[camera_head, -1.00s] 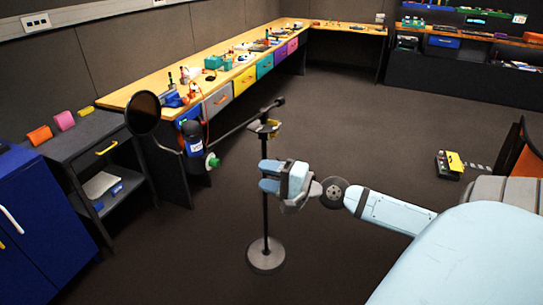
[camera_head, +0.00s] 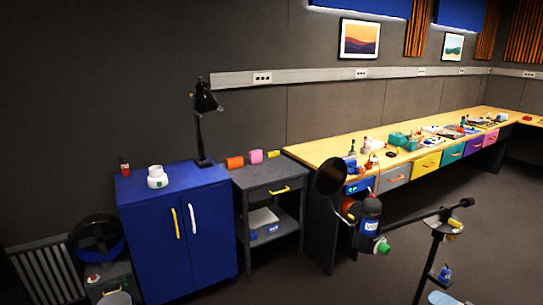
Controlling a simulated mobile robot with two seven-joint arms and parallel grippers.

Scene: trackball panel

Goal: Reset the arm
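A small pale-blue part (camera_head: 442,298), which seems to be the tip of my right arm or gripper, shows at the bottom edge, in front of the black stand (camera_head: 430,262). The rest of my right arm is outside the view, and I cannot tell whether that gripper is open or shut. My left gripper is not in view.
A blue cabinet (camera_head: 178,240) with a black lamp (camera_head: 203,125) on it stands at left. A dark side table (camera_head: 272,178) and a long wooden bench (camera_head: 350,150) run to the right. The boom (camera_head: 415,217) holds a round black disc (camera_head: 331,177). Grey floor lies between.

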